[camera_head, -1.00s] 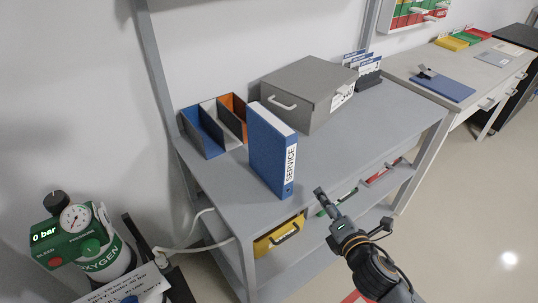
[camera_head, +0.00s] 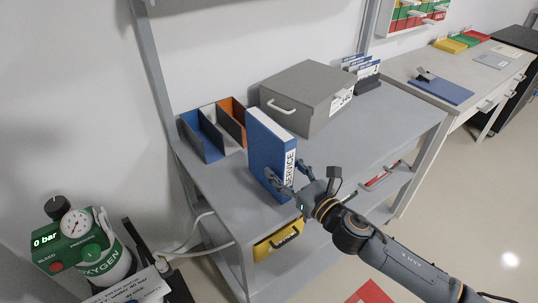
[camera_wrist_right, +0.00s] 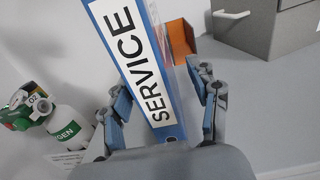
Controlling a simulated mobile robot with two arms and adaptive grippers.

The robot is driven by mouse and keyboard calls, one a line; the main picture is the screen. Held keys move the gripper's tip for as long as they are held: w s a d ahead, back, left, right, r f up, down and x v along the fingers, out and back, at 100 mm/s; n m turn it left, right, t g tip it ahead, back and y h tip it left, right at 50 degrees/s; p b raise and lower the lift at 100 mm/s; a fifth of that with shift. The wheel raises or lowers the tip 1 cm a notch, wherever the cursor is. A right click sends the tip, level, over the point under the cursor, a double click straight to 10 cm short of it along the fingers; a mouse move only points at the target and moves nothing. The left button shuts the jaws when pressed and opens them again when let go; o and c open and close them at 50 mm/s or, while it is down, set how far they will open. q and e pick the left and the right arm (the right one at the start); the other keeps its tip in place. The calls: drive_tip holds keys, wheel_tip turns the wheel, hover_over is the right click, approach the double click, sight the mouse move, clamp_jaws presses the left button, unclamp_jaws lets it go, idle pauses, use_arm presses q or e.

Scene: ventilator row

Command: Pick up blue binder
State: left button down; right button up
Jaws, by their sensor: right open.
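The blue binder (camera_head: 268,146) stands upright on the grey bench, its white SERVICE label on the spine facing my right arm. My right gripper (camera_head: 288,178) is open at the lower part of the spine, with one finger to each side of it. In the right wrist view the binder (camera_wrist_right: 164,40) rises between the two open fingers of the gripper (camera_wrist_right: 160,105), with gaps showing beside it. Whether the fingers touch it I cannot tell. My left gripper is not in view.
A grey box (camera_head: 308,97) with a handle stands behind the binder. An open file holder (camera_head: 213,130) is at its left. An oxygen cylinder (camera_head: 100,265) with a gauge stands at lower left. A yellow case (camera_head: 277,243) lies on the shelf below.

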sight(270, 157)
drive_tip(key=shift+a+x, duration=0.25)
drive_tip(key=shift+x, duration=2.55)
drive_tip(key=shift+s, duration=0.2)
drive_tip(key=shift+r, duration=0.1)
drive_tip(key=shift+c, duration=0.5)
clamp_jaws()
drive_tip(key=shift+p, duration=0.3)
